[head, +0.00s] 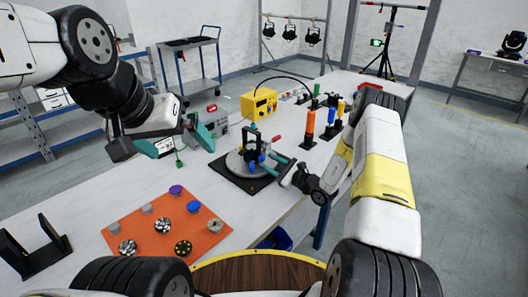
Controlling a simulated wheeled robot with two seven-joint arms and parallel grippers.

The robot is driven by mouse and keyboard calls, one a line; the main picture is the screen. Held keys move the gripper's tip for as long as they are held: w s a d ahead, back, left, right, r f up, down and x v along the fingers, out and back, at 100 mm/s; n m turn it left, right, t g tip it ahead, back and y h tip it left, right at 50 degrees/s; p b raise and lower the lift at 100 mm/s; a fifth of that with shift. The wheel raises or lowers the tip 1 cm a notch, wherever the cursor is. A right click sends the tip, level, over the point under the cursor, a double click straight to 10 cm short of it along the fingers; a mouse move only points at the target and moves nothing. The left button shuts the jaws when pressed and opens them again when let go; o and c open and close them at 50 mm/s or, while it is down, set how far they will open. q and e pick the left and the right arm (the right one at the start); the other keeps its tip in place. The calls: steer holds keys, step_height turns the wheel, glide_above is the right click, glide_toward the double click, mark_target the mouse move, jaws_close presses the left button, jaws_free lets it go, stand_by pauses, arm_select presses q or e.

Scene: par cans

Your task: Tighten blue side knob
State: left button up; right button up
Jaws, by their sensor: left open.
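A round grey fixture (236,164) sits on a black square base (222,168) mid-table, with a dark upright bracket (250,141) on it. Small blue parts (254,167) show low on the bracket's front; which one is the side knob is too small to tell. A red handle (277,139) sticks out to the right. My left gripper (182,140) is open, teal-fingered, and hangs left of the fixture, apart from it. My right gripper (281,167) is at the fixture's right edge; its fingers are small and partly hidden, so contact and opening are unclear.
An orange mat (204,236) with several knobs lies at the front left, beside a black stand (34,250). A yellow box (259,104) and a grey instrument (212,124) stand behind the fixture. Orange (310,124) and other coloured-handled tools stand to the right.

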steer(key=shift+x, duration=1.15)
steer(key=shift+c, duration=0.3)
jaws_close()
steer(key=shift+m, duration=0.4)
steer(key=m, duration=0.2)
steer(key=shift+d+m, duration=0.1)
steer(key=shift+m, duration=1.9)
